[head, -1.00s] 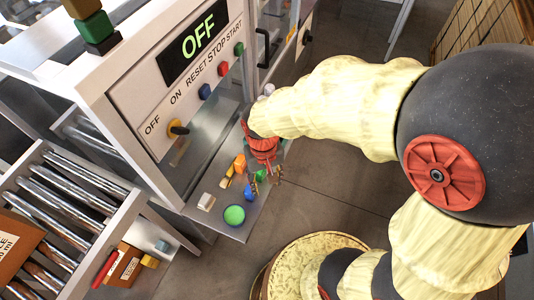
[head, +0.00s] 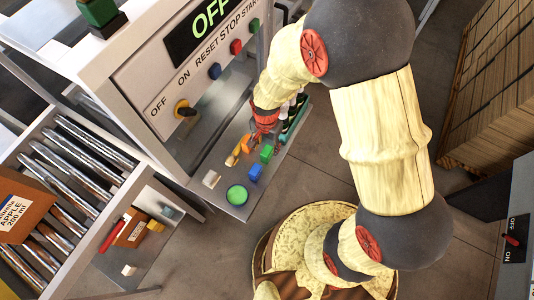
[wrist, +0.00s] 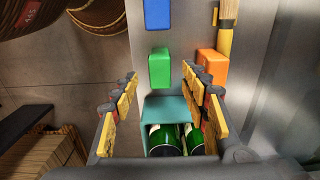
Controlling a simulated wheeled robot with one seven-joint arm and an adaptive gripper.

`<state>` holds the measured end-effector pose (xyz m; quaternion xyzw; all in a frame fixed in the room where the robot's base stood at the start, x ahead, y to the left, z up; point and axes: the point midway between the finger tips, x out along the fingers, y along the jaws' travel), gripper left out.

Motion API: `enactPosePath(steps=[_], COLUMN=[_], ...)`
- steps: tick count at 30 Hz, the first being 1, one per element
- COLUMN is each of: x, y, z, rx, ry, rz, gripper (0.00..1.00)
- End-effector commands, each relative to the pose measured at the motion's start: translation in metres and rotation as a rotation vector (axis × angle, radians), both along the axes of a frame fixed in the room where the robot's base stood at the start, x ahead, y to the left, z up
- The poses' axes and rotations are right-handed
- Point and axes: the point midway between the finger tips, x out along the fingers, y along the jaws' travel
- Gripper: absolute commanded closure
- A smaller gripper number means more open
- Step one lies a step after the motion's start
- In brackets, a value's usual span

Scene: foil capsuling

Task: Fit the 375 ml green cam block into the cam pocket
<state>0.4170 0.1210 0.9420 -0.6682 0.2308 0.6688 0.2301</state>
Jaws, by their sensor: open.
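The green cam block (head: 267,153) stands on the grey metal shelf in front of the machine, beside a blue block (head: 255,172). In the wrist view the green block (wrist: 160,68) shows just beyond and between my fingertips, not touched by them. My gripper (wrist: 161,80) is open and empty, its fingers on either side of the view. In the head view my gripper (head: 257,138) is small, above the shelf's far part near the orange block. I cannot make out the cam pocket in either view.
A teal crate (wrist: 180,104) with green bottles lies below my fingers. An orange block (wrist: 212,70) and a yellow brush (wrist: 227,38) are to the right. A white block (head: 212,179) and round green item (head: 237,195) are on the shelf's near end.

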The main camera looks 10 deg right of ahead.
Motion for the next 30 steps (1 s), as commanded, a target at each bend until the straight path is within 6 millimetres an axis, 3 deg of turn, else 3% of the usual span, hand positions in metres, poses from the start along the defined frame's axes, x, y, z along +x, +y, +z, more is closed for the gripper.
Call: enactPosePath(steps=[13, 20, 30], x=[0.002, 0.003, 0.003], y=[-0.002, -0.002, -0.002], z=[-0.05, -0.051, -0.051], rx=[0.0, 0.0, 0.0], ry=[0.0, -0.001, -0.001], rz=[0.001, 0.001, 0.002], gripper=[0.55, 0.55, 0.74])
